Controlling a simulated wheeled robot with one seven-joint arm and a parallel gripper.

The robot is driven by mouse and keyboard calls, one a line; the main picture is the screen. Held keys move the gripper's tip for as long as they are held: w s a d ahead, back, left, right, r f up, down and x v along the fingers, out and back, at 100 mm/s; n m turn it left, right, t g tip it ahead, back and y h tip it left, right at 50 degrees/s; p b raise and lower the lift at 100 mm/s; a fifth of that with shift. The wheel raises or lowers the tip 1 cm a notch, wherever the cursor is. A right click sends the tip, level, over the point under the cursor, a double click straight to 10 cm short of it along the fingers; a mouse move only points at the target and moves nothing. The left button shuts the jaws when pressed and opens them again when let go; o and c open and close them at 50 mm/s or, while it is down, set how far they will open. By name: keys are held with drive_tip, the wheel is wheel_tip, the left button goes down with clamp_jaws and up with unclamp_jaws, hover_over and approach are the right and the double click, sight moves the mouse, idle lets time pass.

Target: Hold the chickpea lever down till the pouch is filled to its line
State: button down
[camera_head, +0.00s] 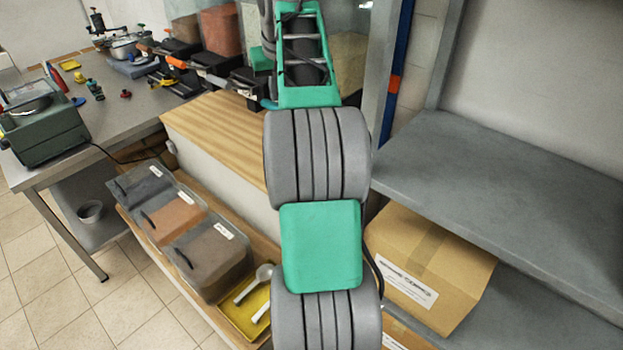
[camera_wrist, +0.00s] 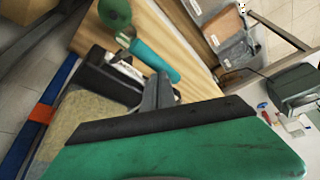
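A hopper of pale beige grains (camera_wrist: 72,118), perhaps the chickpeas, shows at the lower left of the wrist view. It sits by a black dispenser base (camera_wrist: 105,75) with a white label too small to read. In front of the base are a teal handle (camera_wrist: 155,60) and a green ball (camera_wrist: 114,12), which look like lever parts; whether the lever is down I cannot tell. My gripper (camera_wrist: 160,84) has its grey fingers together, close to the teal handle; contact is unclear. In the head view my arm hides most of this dispenser. I make out no pouch or fill line.
The wooden counter (camera_head: 225,125) is largely bare. Lidded bins (camera_head: 210,255) and a yellow tray (camera_head: 245,312) sit below. A grey shelf (camera_head: 480,180) and a cardboard box (camera_head: 430,262) stand to the right.

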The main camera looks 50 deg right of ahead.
drive_tip(key=shift+f+b, duration=2.6)
drive_tip(key=shift+f, duration=0.9)
drive_tip(key=shift+r, duration=0.1)
idle(2.0)
drive_tip(key=shift+r+p, duration=1.4)
drive_tip(key=shift+p, duration=0.2)
idle(0.8)
